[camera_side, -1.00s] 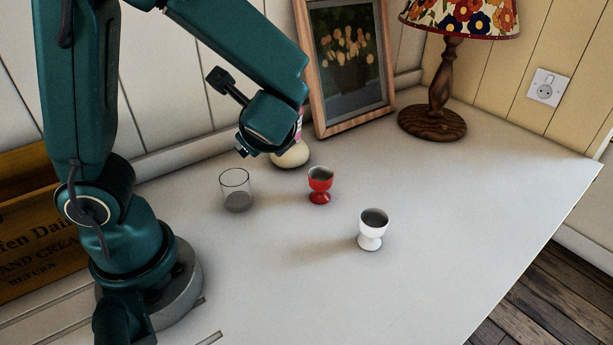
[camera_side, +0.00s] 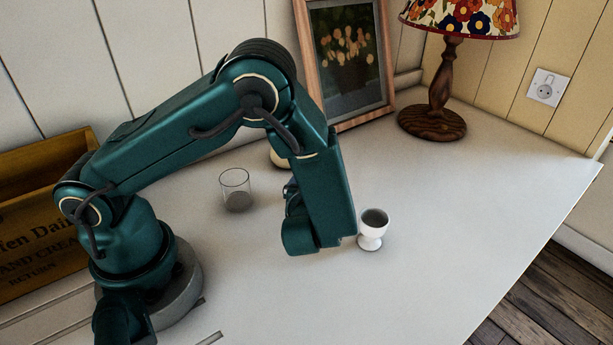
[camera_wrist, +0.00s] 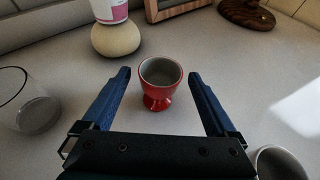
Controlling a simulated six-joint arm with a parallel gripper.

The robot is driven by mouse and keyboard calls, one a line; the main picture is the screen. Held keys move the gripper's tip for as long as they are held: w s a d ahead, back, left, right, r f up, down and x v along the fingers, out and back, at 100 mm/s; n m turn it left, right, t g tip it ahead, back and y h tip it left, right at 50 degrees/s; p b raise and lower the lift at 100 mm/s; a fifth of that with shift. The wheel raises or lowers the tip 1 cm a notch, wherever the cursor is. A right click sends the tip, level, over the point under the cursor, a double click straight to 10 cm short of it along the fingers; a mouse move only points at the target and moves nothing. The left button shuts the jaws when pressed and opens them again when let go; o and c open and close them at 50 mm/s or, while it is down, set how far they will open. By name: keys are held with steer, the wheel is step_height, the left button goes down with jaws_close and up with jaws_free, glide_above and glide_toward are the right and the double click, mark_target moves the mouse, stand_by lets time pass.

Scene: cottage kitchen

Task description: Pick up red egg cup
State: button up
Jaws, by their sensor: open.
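The red egg cup (camera_wrist: 160,82) stands upright in the wrist view, its grey inside showing. It sits between and slightly beyond the tips of my gripper (camera_wrist: 159,75), whose two blue fingers are spread wide with a gap on each side of the cup.
A white egg cup (camera_side: 372,230) stands just right of my arm; its rim shows at lower right in the wrist view (camera_wrist: 280,164). A clear glass (camera_side: 236,190) stands to the left. A rounded cream object (camera_wrist: 116,38), picture frame (camera_side: 347,62) and lamp (camera_side: 440,75) are behind.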

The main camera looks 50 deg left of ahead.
steer(key=shift+w+a+f, duration=0.25)
steer(key=shift+w+a, duration=0.15)
steer(key=shift+a, duration=0.05)
steer(key=c, duration=1.4)
steer(key=shift+c, duration=0.3)
steer(key=shift+r, duration=0.15)
